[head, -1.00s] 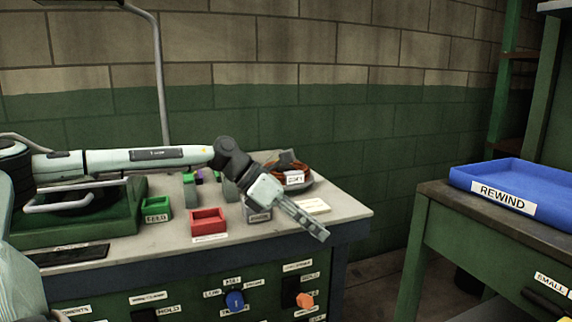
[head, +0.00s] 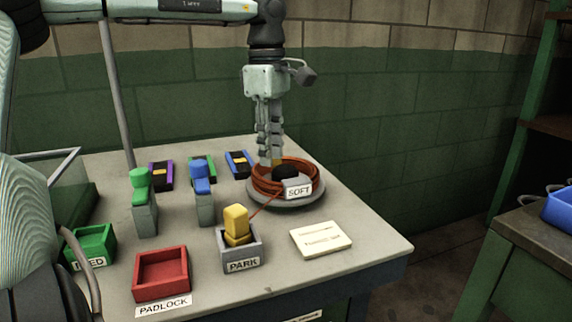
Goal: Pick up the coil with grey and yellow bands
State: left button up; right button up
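An orange-brown coil (head: 261,183) lies in a round grey dish (head: 312,202) with a SOFT label, on the right part of the bench. A small yellowish patch shows at its back edge, by my fingertips. I cannot make out separate grey and yellow bands. My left gripper (head: 271,159) points straight down over the back of the coil. Its two fingers are close together, and I cannot tell whether they grip or touch anything. My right gripper is not in view.
A yellow block sits in the grey PARK box (head: 242,259). A red PADLOCK tray (head: 161,275), green box (head: 92,244), green-topped post (head: 144,208) and blue-topped post (head: 203,200) stand left. A pale card (head: 320,239) lies in front. A blue tray (head: 560,210) is far right.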

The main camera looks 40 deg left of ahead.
aim_at(271, 181)
pick_arm(q)
jog(key=shift+w+a+r, duration=0.1)
jog(key=shift+a+r, duration=0.05)
jog(key=shift+a, duration=0.1)
jog(key=shift+f, duration=0.3)
jog(key=f, duration=0.5)
jog(key=shift+s+d+f, duration=0.2)
jog(key=shift+d+f, duration=0.05)
jog(key=shift+d, duration=0.05)
jog(key=shift+f+b, duration=0.5)
jog(key=shift+f, duration=0.2)
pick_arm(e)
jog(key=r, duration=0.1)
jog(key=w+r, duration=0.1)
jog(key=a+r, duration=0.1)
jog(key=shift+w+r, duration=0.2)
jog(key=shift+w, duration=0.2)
pick_arm(q)
jog(key=shift+c, duration=0.6)
grip_shut()
